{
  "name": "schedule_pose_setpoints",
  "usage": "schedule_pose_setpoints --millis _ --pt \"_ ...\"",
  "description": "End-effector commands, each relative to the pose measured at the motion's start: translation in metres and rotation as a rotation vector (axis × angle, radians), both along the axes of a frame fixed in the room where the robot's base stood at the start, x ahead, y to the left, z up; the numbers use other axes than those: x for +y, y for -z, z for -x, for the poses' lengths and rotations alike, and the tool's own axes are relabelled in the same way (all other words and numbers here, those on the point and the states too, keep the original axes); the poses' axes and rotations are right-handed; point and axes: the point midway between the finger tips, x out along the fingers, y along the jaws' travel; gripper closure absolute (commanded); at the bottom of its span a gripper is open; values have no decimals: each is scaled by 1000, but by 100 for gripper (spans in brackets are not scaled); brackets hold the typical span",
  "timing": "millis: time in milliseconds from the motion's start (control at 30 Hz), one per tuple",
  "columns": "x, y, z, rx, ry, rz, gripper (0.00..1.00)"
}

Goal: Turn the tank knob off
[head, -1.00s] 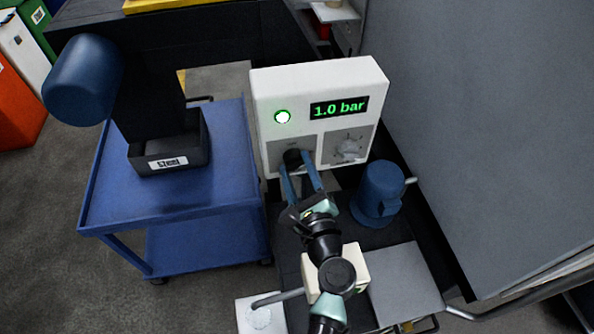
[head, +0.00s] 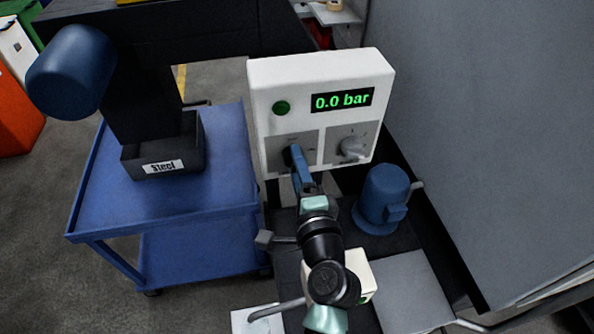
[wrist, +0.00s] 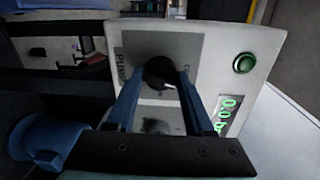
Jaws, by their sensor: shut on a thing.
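A white control box (head: 262,100) carries two knobs, a display (head: 343,99) reading 0.0 bar and a dark green lamp (head: 281,107). A black knob (wrist: 159,72) sits on the box's left plate in the head view. My gripper (head: 296,158) is shut on this black knob, with a blue finger on each side of it in the wrist view (wrist: 160,80). The head view mostly hides this knob behind the fingers. I cannot clearly read which knob is labelled tank.
A blue cart (head: 100,220) with a black bin (head: 190,140) marked Steel stands to the left. A blue motor-like body (head: 384,195) is close to the right of my arm. A large grey wall panel (head: 480,120) closes off the right side.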

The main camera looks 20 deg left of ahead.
Motion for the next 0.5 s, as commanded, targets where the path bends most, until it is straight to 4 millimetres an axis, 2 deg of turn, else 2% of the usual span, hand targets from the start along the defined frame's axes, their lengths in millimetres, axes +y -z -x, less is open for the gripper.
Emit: schedule_pose_setpoints --millis 200,500 --pt "-1 -2 -1 -90 4 120 100" --pt "-1 -3 -1 -151 5 211 100"
